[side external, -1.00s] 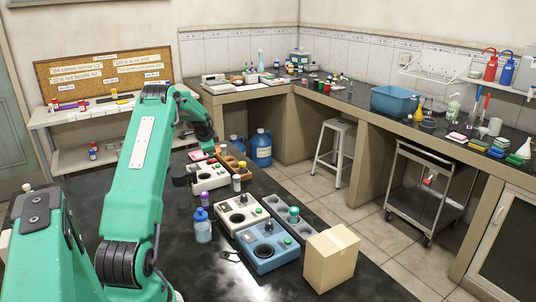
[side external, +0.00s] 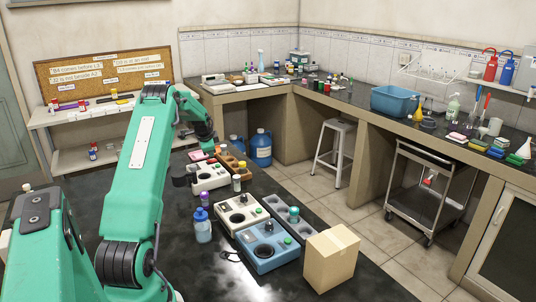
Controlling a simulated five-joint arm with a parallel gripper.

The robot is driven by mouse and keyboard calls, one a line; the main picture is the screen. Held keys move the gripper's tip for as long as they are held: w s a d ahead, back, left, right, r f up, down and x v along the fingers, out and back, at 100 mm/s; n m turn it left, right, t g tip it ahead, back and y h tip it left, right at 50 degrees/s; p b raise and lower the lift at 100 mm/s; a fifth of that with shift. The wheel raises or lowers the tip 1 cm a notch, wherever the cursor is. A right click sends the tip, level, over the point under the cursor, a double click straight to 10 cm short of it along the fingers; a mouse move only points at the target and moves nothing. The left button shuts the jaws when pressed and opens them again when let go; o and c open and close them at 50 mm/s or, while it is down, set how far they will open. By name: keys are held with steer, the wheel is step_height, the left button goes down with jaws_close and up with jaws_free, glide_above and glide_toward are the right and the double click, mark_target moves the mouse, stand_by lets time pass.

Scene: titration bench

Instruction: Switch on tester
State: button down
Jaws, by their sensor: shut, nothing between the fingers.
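Three bench devices stand in a row on the dark table, and I cannot tell which one is the tester. The farthest is a white device (side external: 208,182) with dark knobs. A second white device (side external: 237,219) with a dark round well is in the middle. The nearest is a blue device (side external: 267,261) with a black round part and a green button. My gripper (side external: 211,150) is small and dark in this view, above the far end of the table near the farthest white device. It is shut and empty. Its fingertips are hard to make out.
A cardboard box (side external: 330,262) stands right of the blue device. A blue-capped bottle (side external: 202,230) and a purple-topped vial (side external: 205,199) stand left of the devices. A grey rack (side external: 283,213) is behind the blue device. The table's front left is mostly clear.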

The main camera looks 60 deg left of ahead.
mark_target(216, 160)
steer(key=shift+s+f, duration=0.3)
steer(key=shift+f, duration=0.45)
stand_by(1.6)
steer(key=shift+r, duration=0.2)
steer(key=shift+w+r, duration=0.3)
steer(key=shift+r, duration=0.25)
steer(key=shift+r, duration=0.1)
stand_by(0.4)
steer(key=shift+w+r, duration=0.3)
steer(key=shift+r, duration=0.45)
steer(key=shift+w+r, duration=0.3)
steer(key=shift+r, duration=0.4)
steer(key=shift+w+r, duration=0.3)
steer(key=shift+r, duration=0.45)
steer(key=shift+r, duration=0.1)
